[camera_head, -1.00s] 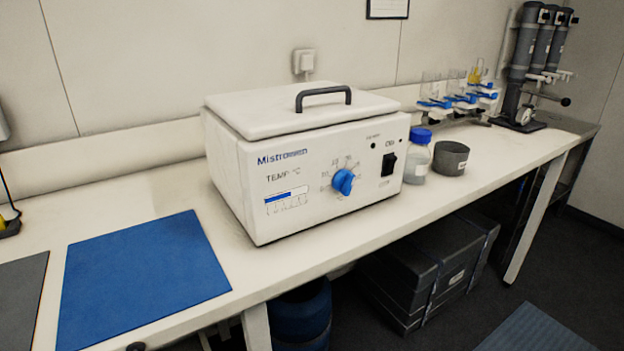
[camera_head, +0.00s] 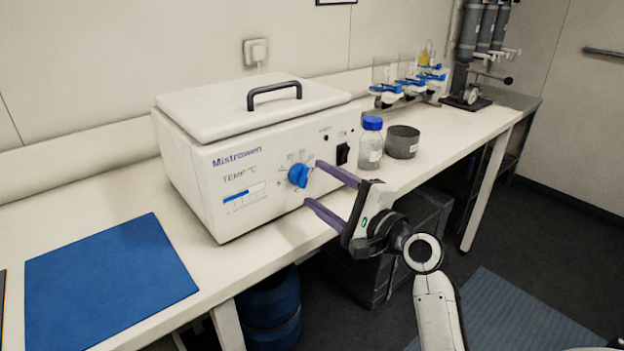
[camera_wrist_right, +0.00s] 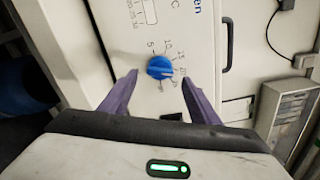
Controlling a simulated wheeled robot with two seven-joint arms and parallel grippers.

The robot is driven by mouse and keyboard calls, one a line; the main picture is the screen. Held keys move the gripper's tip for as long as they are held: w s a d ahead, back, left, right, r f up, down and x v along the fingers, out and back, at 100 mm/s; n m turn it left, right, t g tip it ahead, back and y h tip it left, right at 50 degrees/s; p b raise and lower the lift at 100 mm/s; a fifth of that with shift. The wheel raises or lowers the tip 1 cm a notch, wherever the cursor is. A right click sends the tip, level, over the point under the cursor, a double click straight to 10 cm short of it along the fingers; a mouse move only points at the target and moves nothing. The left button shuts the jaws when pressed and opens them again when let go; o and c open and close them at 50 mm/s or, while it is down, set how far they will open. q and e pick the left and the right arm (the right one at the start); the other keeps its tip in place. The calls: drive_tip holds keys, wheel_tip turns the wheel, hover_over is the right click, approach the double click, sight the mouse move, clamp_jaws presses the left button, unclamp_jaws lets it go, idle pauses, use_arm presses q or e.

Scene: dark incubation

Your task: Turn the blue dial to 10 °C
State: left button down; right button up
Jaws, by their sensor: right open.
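The blue dial (camera_head: 298,176) sits on the front panel of the white Mistrowen water bath (camera_head: 250,150), with printed temperature marks around it. My right gripper (camera_head: 311,182) is open, its two purple fingers reaching toward the panel just right of the dial. In the right wrist view the dial (camera_wrist_right: 160,67) shows ahead of and between the open fingertips (camera_wrist_right: 160,75), apart from both. The dial's pointer is too small to read for certain. My left gripper is not in view.
A blue-capped bottle (camera_head: 371,143) and a dark grey pot (camera_head: 402,142) stand right of the bath. A black switch (camera_head: 342,154) is on the panel right of the dial. A blue mat (camera_head: 108,275) lies on the bench at left.

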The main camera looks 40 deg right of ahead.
sight(308, 179)
drive_tip(key=shift+w+a, duration=0.15)
drive_tip(key=shift+w, duration=1.5)
drive_tip(key=shift+c, duration=0.2)
drive_tip(key=c, duration=1)
